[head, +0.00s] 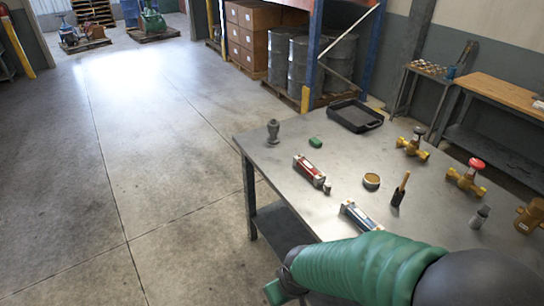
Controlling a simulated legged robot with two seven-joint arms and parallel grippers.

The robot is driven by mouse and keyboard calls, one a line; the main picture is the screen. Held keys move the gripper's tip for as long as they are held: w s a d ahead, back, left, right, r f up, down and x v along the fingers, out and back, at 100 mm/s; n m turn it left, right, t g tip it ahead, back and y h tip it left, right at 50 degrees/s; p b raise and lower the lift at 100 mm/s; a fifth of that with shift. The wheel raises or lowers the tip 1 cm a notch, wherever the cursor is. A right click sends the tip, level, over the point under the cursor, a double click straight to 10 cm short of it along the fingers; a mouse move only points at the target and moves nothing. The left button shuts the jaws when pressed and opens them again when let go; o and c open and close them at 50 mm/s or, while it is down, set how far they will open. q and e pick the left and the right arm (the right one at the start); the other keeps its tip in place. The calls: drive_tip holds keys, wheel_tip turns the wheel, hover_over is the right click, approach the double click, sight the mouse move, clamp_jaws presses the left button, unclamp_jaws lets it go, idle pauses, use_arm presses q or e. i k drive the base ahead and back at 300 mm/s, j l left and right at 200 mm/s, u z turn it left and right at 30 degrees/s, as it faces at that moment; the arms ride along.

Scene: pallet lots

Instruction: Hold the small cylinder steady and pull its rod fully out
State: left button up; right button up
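Two cylinder-like parts lie on the grey metal table (262,148). One has a red body (309,171) with silver edges and a small dark knob at its lower right end. The other has a blue and silver body (357,216), and its near end is hidden behind my green-sleeved arm. I cannot tell from this view which is the small cylinder or how far any rod stands out. My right gripper (276,292) is low in the picture, off the table's front left edge and apart from both parts. Its fingers are partly cut off. My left gripper is not in view.
The table also holds a dark tray (354,116), a green block (316,142), a grey knobbed part (273,131), a round tin (372,181), a wooden-handled brush (400,190) and brass valves (467,178). A workbench (505,92) stands behind right.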

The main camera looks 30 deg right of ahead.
sight(328, 186)
drive_tip(key=i+z, duration=0.3)
drive_tip(key=i+j+z, duration=0.3)
drive_tip(key=i, duration=0.2)
drive_tip(key=i+j+z, duration=0.55)
drive_tip(key=z, duration=0.25)
drive_tip(key=i+j+z, duration=0.3)
drive_tip(key=z, duration=0.2)
drive_tip(key=i+j+z, duration=0.15)
drive_tip(key=j+z, duration=0.3)
drive_tip(key=i+j+z, duration=0.1)
drive_tip(key=j+z, duration=0.4)
